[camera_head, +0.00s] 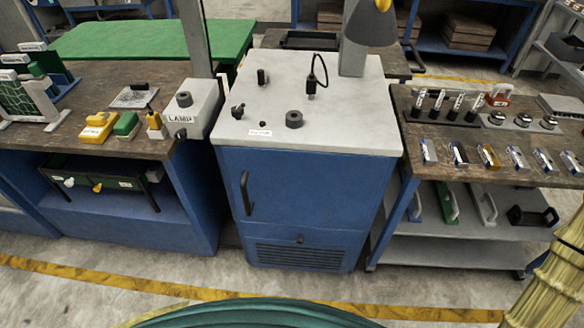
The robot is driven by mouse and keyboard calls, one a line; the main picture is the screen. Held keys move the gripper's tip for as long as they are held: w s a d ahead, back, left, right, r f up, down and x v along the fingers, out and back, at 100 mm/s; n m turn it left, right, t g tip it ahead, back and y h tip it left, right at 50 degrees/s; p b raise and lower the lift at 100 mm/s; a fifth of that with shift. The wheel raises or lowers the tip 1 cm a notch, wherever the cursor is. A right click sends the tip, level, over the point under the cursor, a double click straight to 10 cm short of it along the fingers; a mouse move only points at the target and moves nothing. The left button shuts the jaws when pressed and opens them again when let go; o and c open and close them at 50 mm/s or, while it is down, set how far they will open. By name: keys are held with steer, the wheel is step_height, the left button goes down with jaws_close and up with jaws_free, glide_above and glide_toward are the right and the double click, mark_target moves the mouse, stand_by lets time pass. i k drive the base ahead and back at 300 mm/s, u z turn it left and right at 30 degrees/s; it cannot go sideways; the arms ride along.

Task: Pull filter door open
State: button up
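A blue cabinet with a pale grey top (345,125) stands in the middle of the view. Its front carries a flat blue door (310,195), which looks closed and flush with the cabinet. A black vertical bar handle (246,193) is fixed near the door's left edge. A small dark knob or latch (300,239) sits low on the front, above a slotted vent (300,257). A small white label (259,133) lies on the top's front edge; its text is too small to read surely. My gripper is not in view.
Left is a wooden workbench (90,85) with a grey LAMP box (192,108) close to the cabinet. Right is a wheeled cart (490,165) with several small tools.

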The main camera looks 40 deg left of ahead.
mark_target(305, 188)
steer(key=z, duration=0.25)
steer(key=k, duration=1.15)
steer(key=u, duration=1.15)
steer(key=i, duration=0.5)
steer(key=u, duration=0.05)
